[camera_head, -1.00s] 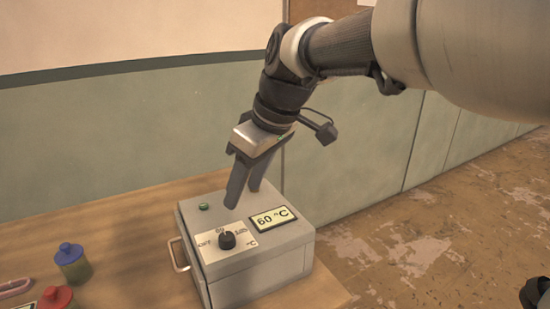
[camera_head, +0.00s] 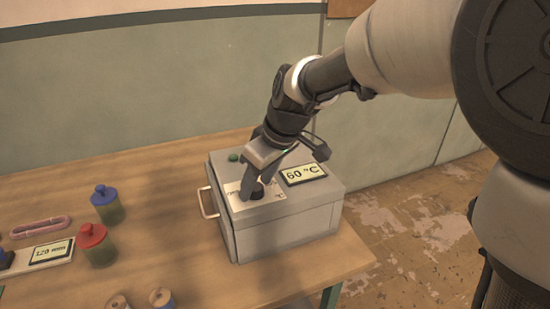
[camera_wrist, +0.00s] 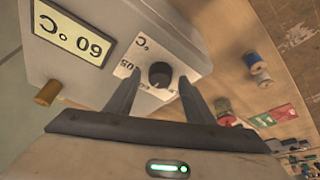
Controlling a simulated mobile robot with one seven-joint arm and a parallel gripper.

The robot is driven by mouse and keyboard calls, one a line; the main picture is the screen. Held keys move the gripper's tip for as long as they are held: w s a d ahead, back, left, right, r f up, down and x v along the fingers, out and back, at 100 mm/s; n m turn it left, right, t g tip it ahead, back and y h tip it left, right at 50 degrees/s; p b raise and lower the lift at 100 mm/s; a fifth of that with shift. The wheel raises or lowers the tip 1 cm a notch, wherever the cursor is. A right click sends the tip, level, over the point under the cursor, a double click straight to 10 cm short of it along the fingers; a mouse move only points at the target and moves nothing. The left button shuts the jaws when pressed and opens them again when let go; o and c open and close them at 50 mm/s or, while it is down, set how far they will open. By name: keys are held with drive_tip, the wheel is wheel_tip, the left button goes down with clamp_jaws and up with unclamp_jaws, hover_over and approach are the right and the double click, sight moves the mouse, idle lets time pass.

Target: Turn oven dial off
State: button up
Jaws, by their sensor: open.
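The oven (camera_head: 285,222) is a grey box on the wooden table, with a display (camera_head: 304,174) reading 60 °C on its top. The black dial (camera_head: 257,191) sits on a white label plate and is partly hidden by my fingers in the head view. The dial (camera_wrist: 159,74) shows clearly in the wrist view. My gripper (camera_wrist: 153,88) is open, with its two fingers pointing down at the dial, one on either side of it in the wrist view. I cannot tell whether a finger touches the dial.
A blue-lidded jar (camera_head: 107,206) and a red-lidded jar (camera_head: 95,246) stand left of the oven. A display reading 120 (camera_head: 51,250) and several small spools lie nearby. A wall is behind.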

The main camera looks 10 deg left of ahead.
drive_tip(key=c, duration=1)
drive_tip(key=shift+c, duration=0.2)
drive_tip(key=n+g, duration=0.1)
drive_tip(key=n, duration=0.1)
drive_tip(key=shift+w+n+b, duration=0.15)
drive_tip(key=shift+n+b, duration=0.25)
drive_tip(key=n+g, duration=0.1)
drive_tip(key=n, duration=0.1)
drive_tip(key=shift+w+n+y, duration=0.1)
drive_tip(key=shift+n+y, duration=0.2)
drive_tip(key=shift+n, duration=0.1)
drive_tip(key=n+g+p, duration=0.1)
drive_tip(key=n+p, duration=0.1)
drive_tip(key=n, duration=0.2)
drive_tip(key=shift+w+r+g, duration=0.1)
drive_tip(key=shift+g, duration=0.3)
drive_tip(key=shift+n+g+h+p, duration=0.35)
drive_tip(key=shift+n+p, duration=0.25)
drive_tip(key=shift+n, duration=0.5)
